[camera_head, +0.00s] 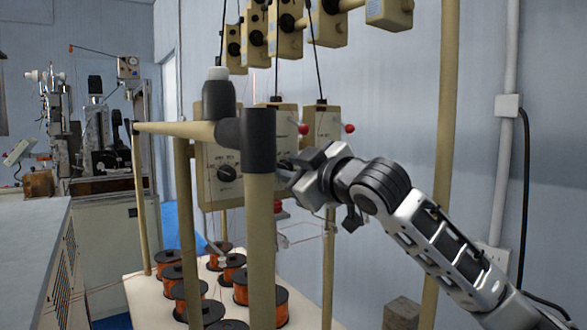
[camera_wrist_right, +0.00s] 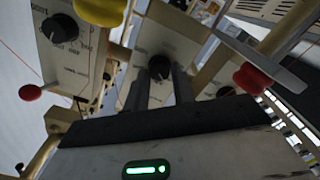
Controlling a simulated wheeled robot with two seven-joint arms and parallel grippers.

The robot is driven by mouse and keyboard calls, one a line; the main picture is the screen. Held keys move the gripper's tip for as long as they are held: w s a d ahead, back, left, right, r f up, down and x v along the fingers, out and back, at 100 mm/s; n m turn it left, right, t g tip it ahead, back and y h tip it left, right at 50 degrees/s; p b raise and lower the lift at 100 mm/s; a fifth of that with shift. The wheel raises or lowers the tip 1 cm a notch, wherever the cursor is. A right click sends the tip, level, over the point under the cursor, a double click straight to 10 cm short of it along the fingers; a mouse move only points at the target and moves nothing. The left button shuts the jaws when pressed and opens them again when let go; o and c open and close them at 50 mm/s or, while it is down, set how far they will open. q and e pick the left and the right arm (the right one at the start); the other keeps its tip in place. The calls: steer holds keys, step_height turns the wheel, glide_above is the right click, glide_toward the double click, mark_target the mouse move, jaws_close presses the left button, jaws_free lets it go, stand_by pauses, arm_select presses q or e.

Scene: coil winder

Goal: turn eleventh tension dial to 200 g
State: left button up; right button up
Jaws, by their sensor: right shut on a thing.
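The tension units are cream boxes with black round dials and printed scales. The scale reading there is too small to tell. My left gripper is in neither view.
A cream post with a black joint (camera_head: 258,140) stands in front of the units. Orange wire spools (camera_head: 240,285) stand on the shelf below. In the wrist view, another dial (camera_wrist_right: 60,28), a yellow knob (camera_wrist_right: 101,10) and a red knob (camera_wrist_right: 254,78) are close by.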

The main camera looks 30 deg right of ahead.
steer(key=shift+n, duration=1.1)
steer(key=o, duration=1)
steer(key=shift+s, duration=0.25)
arm_select(q)
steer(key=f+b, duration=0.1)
steer(key=b, duration=0.2)
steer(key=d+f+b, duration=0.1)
steer(key=b, duration=0.2)
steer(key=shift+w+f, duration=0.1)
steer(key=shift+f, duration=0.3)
arm_select(e)
steer(key=s, duration=0.5)
steer(key=s+d, duration=0.1)
steer(key=s, duration=0.4)
steer(key=s+d, duration=0.1)
steer(key=s, duration=0.4)
steer(key=shift+s+d, duration=0.1)
steer(key=shift+s, duration=0.1)
